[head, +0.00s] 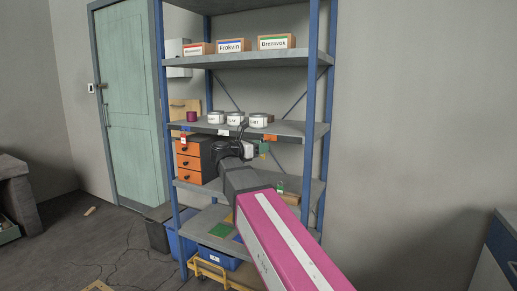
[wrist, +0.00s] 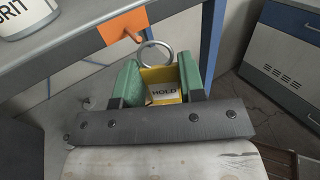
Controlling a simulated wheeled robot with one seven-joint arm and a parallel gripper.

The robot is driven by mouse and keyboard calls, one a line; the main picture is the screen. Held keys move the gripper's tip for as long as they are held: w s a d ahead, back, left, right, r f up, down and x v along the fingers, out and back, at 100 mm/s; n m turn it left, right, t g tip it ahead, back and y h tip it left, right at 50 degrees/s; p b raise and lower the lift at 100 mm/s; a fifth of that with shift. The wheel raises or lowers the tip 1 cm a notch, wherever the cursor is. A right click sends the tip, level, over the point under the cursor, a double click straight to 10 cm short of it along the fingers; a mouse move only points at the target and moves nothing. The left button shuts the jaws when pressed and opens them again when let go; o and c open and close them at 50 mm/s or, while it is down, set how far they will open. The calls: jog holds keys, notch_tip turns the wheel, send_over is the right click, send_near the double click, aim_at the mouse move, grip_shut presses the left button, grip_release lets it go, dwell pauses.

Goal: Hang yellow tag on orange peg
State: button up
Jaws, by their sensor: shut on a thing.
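The yellow tag (wrist: 151,75) has a white label reading HOLD and a metal ring (wrist: 156,56) at its top. My gripper (wrist: 158,84) is shut on the tag, which sits between its green finger pads. The orange peg (wrist: 136,36) sticks out from an orange plate (wrist: 114,26) on the shelf edge. The ring is just below and right of the peg tip in the wrist view; I cannot tell whether they touch. In the head view, my gripper (head: 262,149) is just under the orange plate (head: 270,137), and the tag is hard to make out.
White round containers (head: 233,118) stand on the shelf (head: 290,129) above the peg. An orange-fronted drawer unit (head: 190,162) stands on the shelf below, to the left. A red tag (head: 183,139) hangs at the left of the shelf edge. A blue post (head: 312,120) is right of my gripper.

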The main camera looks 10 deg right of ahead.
jog(key=shift+w+d+f, duration=0.25)
jog(key=shift+w+d, duration=0.55)
jog(key=shift+w, duration=0.3)
jog(key=shift+w+d+f, duration=0.25)
jog(key=shift+w+d, duration=0.55)
jog(key=shift+w, duration=0.25)
jog(key=shift+f, duration=0.1)
jog(key=o, duration=0.9)
jog(key=shift+o, duration=0.2)
jog(key=shift+w, duration=0.15)
jog(key=shift+w, duration=0.1)
jog(key=shift+c, duration=0.6)
